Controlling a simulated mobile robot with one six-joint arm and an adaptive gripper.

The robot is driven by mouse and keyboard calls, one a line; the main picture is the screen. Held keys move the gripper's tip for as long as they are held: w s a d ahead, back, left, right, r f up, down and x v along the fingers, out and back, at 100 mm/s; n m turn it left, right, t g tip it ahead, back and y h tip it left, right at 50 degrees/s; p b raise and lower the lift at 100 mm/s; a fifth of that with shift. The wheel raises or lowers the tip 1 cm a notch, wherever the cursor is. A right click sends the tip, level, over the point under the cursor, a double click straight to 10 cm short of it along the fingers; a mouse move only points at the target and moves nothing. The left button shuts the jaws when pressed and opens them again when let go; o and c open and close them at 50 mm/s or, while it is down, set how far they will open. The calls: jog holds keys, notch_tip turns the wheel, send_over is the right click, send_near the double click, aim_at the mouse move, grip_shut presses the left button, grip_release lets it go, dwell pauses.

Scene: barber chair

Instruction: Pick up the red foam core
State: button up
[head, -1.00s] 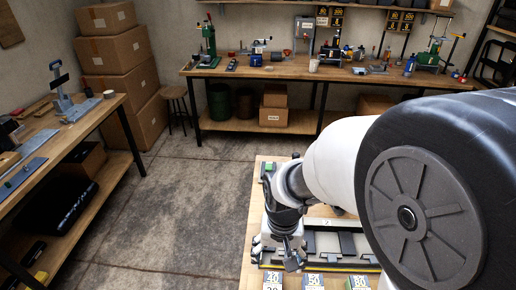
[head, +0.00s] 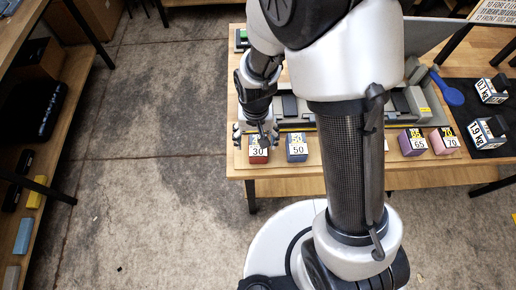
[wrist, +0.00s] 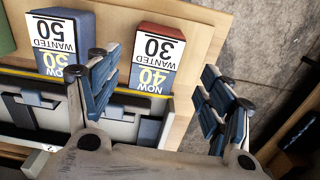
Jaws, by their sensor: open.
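The red foam core (head: 258,158) is a small red block with a white label reading 30, standing near the front left corner of the wooden table. In the wrist view the red foam core (wrist: 161,31) shows its red face and its label, with "WANTED 30" and "NOW 40". My gripper (head: 256,133) is above and just behind it in the head view and hides part of its top. In the wrist view my gripper (wrist: 160,88) is open, one finger on each side, with nothing between them.
A blue block (head: 297,149) labelled 50 stands close to the right. Purple (head: 413,143) and pink (head: 444,141) blocks stand farther right. A grey fixture (head: 290,106) lies behind. Kilogram weights (head: 490,91) sit on a black mat. Floor is clear left of the table.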

aim_at(258, 146)
jog(key=f, duration=0.1)
jog(key=f+b, duration=0.1)
jog(key=f, duration=0.3)
jog(key=shift+w+d+b, duration=0.15)
jog(key=shift+d+b, duration=0.15)
jog(key=shift+b, duration=0.1)
jog(key=shift+r, duration=0.1)
jog(key=c, duration=1.2)
jog(key=shift+o, duration=0.2)
